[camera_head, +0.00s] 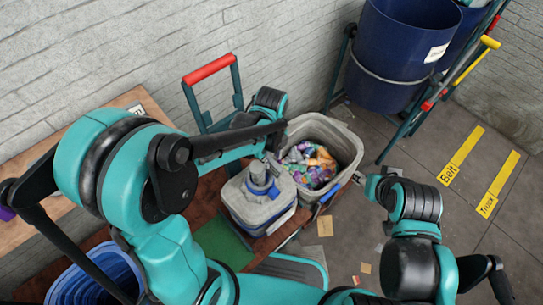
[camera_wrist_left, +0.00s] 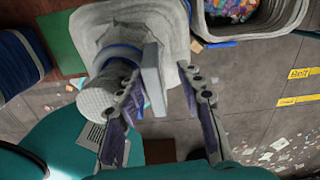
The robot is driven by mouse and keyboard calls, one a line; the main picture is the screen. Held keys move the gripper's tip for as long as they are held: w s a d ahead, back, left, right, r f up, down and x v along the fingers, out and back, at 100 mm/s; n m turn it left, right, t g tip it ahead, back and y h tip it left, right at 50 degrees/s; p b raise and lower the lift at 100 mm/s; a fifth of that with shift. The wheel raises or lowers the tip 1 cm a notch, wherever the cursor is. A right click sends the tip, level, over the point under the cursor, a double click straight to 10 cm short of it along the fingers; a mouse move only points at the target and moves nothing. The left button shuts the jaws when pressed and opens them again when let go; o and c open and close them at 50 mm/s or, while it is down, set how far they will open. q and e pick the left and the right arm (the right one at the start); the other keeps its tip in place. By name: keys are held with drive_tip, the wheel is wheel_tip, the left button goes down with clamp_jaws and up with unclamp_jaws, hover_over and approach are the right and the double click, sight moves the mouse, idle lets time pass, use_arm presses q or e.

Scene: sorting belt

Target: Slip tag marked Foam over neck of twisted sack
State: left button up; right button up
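The grey sack (camera_head: 245,207) sits upright below my left gripper in the head view, with a blue band at its neck. In the left wrist view the sack (camera_wrist_left: 177,22) fills the top middle, and its twisted neck (camera_wrist_left: 97,101) points toward the lower left. A flat grey plate (camera_wrist_left: 153,78), perhaps the tag, is seen nearly edge-on beside the neck; no writing on it is legible. My left gripper (camera_wrist_left: 159,68) has its fingers apart on either side of this plate, with a gap at the right finger. My right gripper (camera_head: 376,183) is small and its fingers are unclear.
A grey bin (camera_head: 349,145) of colourful scraps stands right behind the sack. A red-handled teal frame (camera_head: 208,70) is behind. Dark blue barrels (camera_head: 392,50) stand at back right. A blue tub (camera_head: 95,280) is at lower left. Floor by the yellow markings (camera_head: 461,155) is clear.

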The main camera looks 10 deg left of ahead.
use_arm(q)
wheel_tip(320, 180, up, 12)
idle(0.6)
idle(0.4)
